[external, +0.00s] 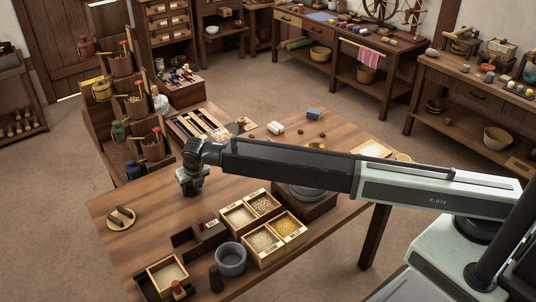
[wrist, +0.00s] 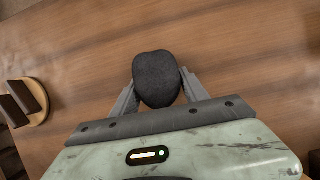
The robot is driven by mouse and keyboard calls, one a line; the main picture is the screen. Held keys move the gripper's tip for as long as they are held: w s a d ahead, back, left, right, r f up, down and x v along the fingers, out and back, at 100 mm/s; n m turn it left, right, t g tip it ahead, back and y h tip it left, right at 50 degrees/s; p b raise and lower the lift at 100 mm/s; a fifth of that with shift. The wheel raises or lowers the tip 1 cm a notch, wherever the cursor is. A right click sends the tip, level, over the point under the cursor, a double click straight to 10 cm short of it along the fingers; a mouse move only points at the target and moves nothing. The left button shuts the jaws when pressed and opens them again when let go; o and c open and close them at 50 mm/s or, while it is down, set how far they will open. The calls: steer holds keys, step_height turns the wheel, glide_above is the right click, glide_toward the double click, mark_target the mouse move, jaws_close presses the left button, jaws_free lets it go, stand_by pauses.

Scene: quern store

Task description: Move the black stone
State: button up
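The black stone (wrist: 157,79) is a dark, rounded, rough lump in the middle of the wrist view. The two grey fingers of my gripper (wrist: 158,86) lie against its left and right sides, with no clear gap, so the gripper looks shut on it. Bare wooden table shows around the stone. In the external view my gripper (external: 192,188) points down over the left part of the wooden table (external: 150,245). The stone is hard to tell from the dark gripper there. Whether it touches the table is not clear.
A round wooden board (external: 121,219) with dark bars lies to the left. Several grain boxes (external: 264,239), a grey mortar (external: 230,259) and a dark pestle (external: 215,279) stand towards the front. A quern (external: 306,195) sits under my arm. Table around the gripper is mostly clear.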

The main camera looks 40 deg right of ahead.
jaws_close()
steer(key=d, duration=2)
steer(key=o, duration=1.2)
jaws_free()
steer(key=shift+r, duration=0.1)
steer(key=p+v, duration=0.7)
steer(key=shift+s+r, duration=0.2)
steer(key=shift+r, duration=0.05)
